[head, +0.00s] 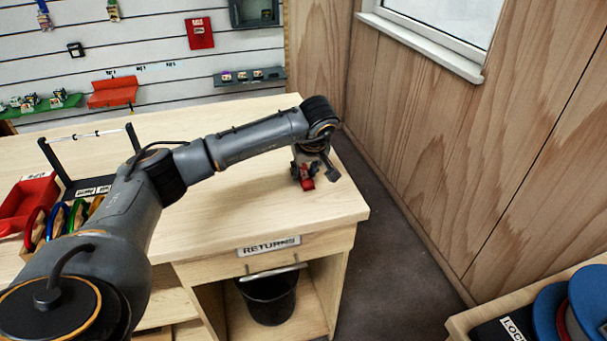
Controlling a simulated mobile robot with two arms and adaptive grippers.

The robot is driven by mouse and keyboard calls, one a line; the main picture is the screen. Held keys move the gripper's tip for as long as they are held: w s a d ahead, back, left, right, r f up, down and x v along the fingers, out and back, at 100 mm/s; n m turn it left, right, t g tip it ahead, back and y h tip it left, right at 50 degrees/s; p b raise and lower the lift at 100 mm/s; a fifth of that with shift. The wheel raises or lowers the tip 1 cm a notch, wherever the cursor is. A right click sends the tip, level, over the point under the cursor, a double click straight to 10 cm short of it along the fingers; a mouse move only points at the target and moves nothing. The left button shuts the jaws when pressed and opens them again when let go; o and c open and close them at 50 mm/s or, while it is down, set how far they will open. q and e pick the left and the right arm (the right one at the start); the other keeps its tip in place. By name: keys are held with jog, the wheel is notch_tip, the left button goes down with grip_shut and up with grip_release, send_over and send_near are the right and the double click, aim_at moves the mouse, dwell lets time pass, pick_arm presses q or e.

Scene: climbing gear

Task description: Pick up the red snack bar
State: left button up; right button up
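The red snack bar (307,181) lies at the right end of the wooden counter, partly hidden by my gripper. My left arm reaches in from the left, and its gripper (312,171) points down right over the red bar. The fingers are small and partly covered, so I cannot tell whether they touch the bar or are closed on it. My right gripper is not in view.
The wooden counter (240,217) is bare around the bar, with its edges close by. At left are a red tray (29,203) and coloured carabiners (57,221). A bucket (268,297) stands below, and a wooden wall (440,130) rises at right.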

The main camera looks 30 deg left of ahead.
pick_arm(q)
grip_shut()
jog(key=shift+r, duration=0.15)
